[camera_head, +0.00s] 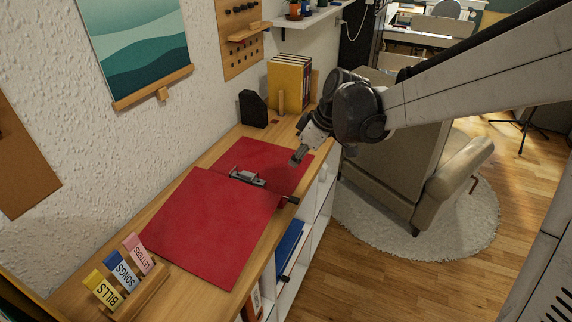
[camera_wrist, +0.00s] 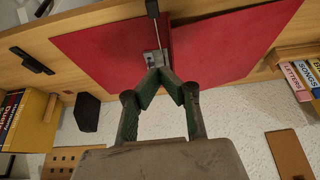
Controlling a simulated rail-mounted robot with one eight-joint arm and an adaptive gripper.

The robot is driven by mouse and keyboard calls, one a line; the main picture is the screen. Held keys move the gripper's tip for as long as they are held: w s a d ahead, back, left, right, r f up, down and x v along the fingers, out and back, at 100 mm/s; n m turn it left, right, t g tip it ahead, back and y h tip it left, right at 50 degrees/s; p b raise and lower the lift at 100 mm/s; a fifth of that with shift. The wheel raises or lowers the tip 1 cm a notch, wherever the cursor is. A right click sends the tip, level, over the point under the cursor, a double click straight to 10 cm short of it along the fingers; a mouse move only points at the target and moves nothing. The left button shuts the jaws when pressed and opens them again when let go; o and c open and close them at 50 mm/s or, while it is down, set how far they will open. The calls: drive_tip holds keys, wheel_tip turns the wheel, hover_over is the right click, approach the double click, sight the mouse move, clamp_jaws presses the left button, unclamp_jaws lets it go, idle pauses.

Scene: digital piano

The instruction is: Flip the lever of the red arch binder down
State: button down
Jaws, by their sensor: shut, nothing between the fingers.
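The red arch binder (camera_head: 212,228) lies open and flat on the wooden desk, and its red covers also show in the wrist view (camera_wrist: 215,45). Its metal mechanism (camera_head: 247,177) sits near the middle, between the covers. In the wrist view, the lever (camera_wrist: 154,22) is a thin metal rod with a dark end, extending from the mechanism (camera_wrist: 152,58) to the top edge. I cannot tell its exact angle. My gripper (camera_head: 298,157) is above the binder's far right part, empty, with fingertips together. In the wrist view, the fingertips (camera_wrist: 159,74) overlap the mechanism's near edge; contact is not clear.
A labelled card holder (camera_head: 135,292) stands at the desk's near end. A wall is left of the desk. An armchair (camera_head: 398,170) stands to the right, beyond open shelves.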

drive_tip(key=shift+s+d+r, duration=0.3)
drive_tip(key=shift+d+r, duration=0.3)
drive_tip(key=shift+d, duration=0.05)
drive_tip(key=shift+s+d+r, duration=0.35)
drive_tip(key=shift+d+r, duration=0.2)
drive_tip(key=shift+d, duration=0.1)
drive_tip(key=shift+s+d+r, duration=0.3)
drive_tip(key=shift+d+r, duration=0.3)
drive_tip(key=shift+d, duration=0.05)
drive_tip(key=s+d+r+m+t+h, duration=0.1)
drive_tip(key=s+d+m+t+h, duration=0.1)
drive_tip(key=s+d+m, duration=0.4)
drive_tip(key=s+d+r+m+t+h, duration=0.1)
drive_tip(key=s+d+m, duration=0.5)
drive_tip(key=s, duration=1.1)
drive_tip(key=shift+r+m+t+h, duration=0.25)
drive_tip(key=shift+m+t+h, duration=0.15)
drive_tip(key=shift+t+h, duration=0.5)
